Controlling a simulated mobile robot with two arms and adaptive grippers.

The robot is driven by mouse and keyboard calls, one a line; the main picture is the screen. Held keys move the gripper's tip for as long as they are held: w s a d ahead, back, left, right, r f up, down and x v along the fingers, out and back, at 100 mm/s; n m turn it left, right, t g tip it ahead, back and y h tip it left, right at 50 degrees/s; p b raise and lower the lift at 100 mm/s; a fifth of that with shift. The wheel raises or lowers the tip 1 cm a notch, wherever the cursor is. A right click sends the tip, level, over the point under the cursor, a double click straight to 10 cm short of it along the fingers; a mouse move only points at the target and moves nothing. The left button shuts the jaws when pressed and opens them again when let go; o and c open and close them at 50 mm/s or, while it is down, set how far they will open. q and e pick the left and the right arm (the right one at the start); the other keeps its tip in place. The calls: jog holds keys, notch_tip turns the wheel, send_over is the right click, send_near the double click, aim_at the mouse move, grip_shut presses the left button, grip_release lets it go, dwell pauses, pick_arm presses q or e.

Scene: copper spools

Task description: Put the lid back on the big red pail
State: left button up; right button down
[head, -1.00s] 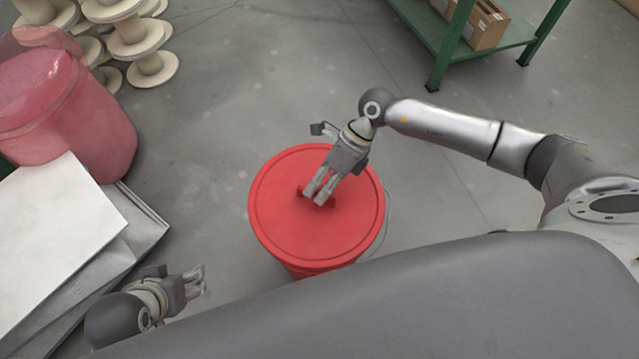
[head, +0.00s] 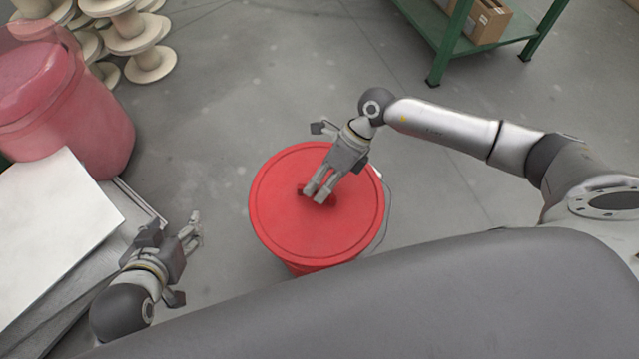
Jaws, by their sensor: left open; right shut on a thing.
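The big red pail (head: 308,268) stands on the floor in the middle of the head view, with its wire handle at its right side. The round red lid (head: 290,232) covers the pail's top; whether it is seated all round cannot be told from above. My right gripper (head: 318,196) is over the lid's middle, shut on the lid's small dark red handle, which the fingers partly hide. My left gripper (head: 193,232) is open and empty, left of the pail and apart from it.
Pale spools (head: 140,45) stand in stacks at the upper left. A translucent red bin (head: 85,125) and white and grey sheets (head: 50,235) are at the left. A green shelf (head: 437,45) with cardboard boxes (head: 487,22) is at the upper right. Floor behind the pail is clear.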

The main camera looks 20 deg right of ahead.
jog(key=shift+f+b, duration=0.3)
jog(key=shift+f, duration=0.2)
jog(key=shift+f+b, duration=0.35)
jog(key=shift+f, duration=0.05)
jog(key=shift+f+b, duration=0.65)
jog(key=shift+f, duration=0.2)
pick_arm(q)
jog(key=w+d+r+t+h, duration=0.1)
jog(key=w+d+r+t, duration=0.1)
jog(key=r, duration=0.4)
jog(key=w+d+r+t+h, duration=0.1)
jog(key=w+r+t+h, duration=0.1)
jog(key=w+r+t, duration=0.3)
jog(key=shift+d+r+m+t+b, duration=0.3)
jog(key=shift+d+r+t, duration=0.1)
jog(key=shift+r+t, duration=0.75)
pick_arm(e)
jog(key=shift+f, duration=0.4)
pick_arm(q)
jog(key=shift+r, duration=0.15)
jog(key=shift+f+g+y, duration=0.3)
jog(key=shift+f+g, duration=0.05)
jog(key=shift+f, duration=0.05)
jog(key=shift+f, duration=0.25)
jog(key=shift+a+f+g, duration=0.1)
jog(key=shift+f+g, duration=0.2)
jog(key=shift+r, duration=0.1)
